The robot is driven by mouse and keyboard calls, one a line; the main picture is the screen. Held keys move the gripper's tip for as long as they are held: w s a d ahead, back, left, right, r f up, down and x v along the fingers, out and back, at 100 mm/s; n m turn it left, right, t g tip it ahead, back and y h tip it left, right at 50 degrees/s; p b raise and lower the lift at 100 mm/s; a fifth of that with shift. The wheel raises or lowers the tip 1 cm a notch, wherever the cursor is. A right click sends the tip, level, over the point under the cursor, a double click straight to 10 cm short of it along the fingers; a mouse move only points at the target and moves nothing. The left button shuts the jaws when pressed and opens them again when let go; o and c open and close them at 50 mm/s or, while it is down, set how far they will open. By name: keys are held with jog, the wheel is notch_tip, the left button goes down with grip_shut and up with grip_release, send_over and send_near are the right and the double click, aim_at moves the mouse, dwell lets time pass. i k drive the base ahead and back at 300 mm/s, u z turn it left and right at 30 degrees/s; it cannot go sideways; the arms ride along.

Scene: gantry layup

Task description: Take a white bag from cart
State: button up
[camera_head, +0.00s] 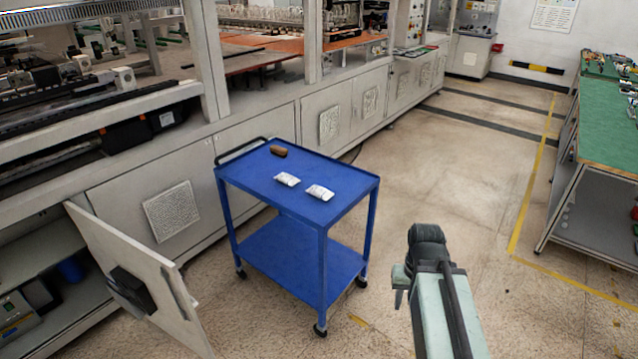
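A blue two-shelf cart (330,212) on casters stands left of the middle, in front of the long machine. Two white bags lie apart on its top shelf: the left white bag (287,179) and the right white bag (320,192), which is nearer the shelf's right side. My gripper (399,286) is at the lower right, to the right of the cart and apart from it. It is seen from behind beside my arm, and its fingers are mostly hidden, so its opening does not show.
A brown object (278,151) lies at the back of the cart's top. An open cabinet door (135,270) stands out left of the cart. A green-topped workbench (608,125) stands at the right. The floor (450,180) between cart and workbench is clear.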

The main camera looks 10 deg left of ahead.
aim_at(322, 193)
jog(key=u, duration=0.6)
jog(key=i, duration=1.05)
jog(key=u, duration=0.8)
jog(key=k, duration=0.85)
jog(key=u, duration=0.15)
jog(key=i, duration=1.45)
jog(key=z, duration=0.05)
